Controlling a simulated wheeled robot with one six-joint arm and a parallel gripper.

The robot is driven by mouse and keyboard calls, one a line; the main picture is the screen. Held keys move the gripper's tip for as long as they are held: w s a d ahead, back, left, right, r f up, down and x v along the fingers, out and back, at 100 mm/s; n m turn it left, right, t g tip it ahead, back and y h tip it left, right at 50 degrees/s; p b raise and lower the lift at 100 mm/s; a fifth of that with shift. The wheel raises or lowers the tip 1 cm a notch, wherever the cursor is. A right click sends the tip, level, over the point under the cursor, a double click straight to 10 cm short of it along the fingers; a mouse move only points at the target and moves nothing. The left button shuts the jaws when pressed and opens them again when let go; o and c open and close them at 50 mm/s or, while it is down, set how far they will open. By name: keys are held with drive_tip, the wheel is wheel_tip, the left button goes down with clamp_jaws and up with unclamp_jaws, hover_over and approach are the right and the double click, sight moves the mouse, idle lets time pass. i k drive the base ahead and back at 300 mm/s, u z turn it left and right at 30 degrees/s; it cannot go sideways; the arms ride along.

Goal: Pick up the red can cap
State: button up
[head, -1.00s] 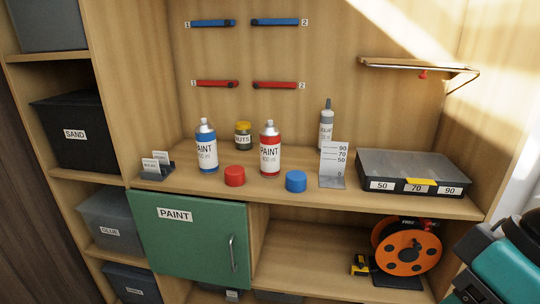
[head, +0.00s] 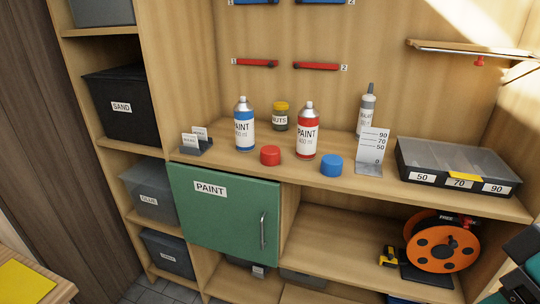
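The red can cap (head: 270,156) sits on the workbench shelf near its front edge, between and in front of the blue paint can (head: 244,126) and the red paint can (head: 307,132). The blue cap (head: 332,165) sits to the right, in front of the red can. Both cans stand upright without caps on. Part of my teal and black arm shows at the lower right edge of the head view. My gripper's fingers cannot be made out there.
A jar labelled NUTS (head: 280,117), a sealant tube (head: 367,110), a height gauge (head: 371,155) and a compartment box (head: 457,168) stand on the shelf. A small card holder (head: 196,144) is at left. Below are the green PAINT door (head: 225,220) and an orange reel (head: 442,249).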

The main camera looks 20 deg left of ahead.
sight(270, 154)
drive_tip(key=u, duration=0.5)
drive_tip(key=k, duration=0.6)
drive_tip(key=u, duration=1.35)
drive_tip(key=i, duration=1.2)
drive_tip(key=z, duration=0.45)
drive_tip(key=i, duration=0.9)
drive_tip(key=z, duration=0.85)
